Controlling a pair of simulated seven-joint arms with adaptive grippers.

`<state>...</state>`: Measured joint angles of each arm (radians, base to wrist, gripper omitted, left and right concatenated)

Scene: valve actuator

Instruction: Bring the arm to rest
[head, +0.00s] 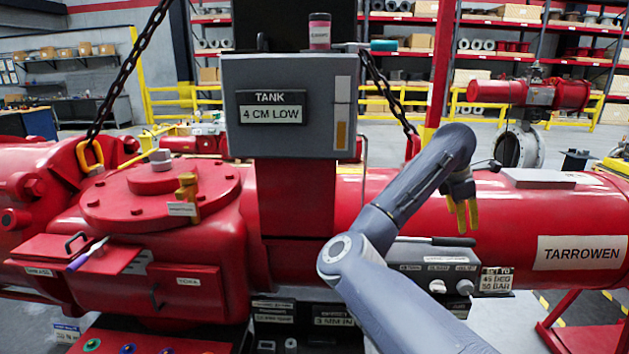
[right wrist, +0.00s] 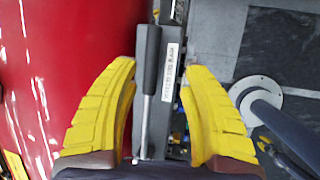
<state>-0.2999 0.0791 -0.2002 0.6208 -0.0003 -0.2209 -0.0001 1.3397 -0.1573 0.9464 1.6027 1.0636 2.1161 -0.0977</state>
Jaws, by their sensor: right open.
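My right arm (head: 390,230) reaches up and right across the front of the red valve actuator (head: 375,195). My right gripper (head: 467,228) hangs with its yellow fingers pointing down, in front of the red cylinder and above the grey control block (head: 437,258). In the right wrist view, the right gripper (right wrist: 160,70) is open, with nothing held between its fingers. A dark-handled tool with a metal shaft (right wrist: 147,80) lies on the block below, seen between the fingers. I cannot tell the exact height of the gap. My left gripper is not in view.
A grey box (head: 288,105) reading "TANK 4 CM LOW" stands at the centre, with a small can (head: 319,32) and a teal-handled tool (head: 384,45) on top. Chains hang on both sides. A purple marker (head: 87,254) lies at the left. A grey plate (head: 538,178) sits on the cylinder.

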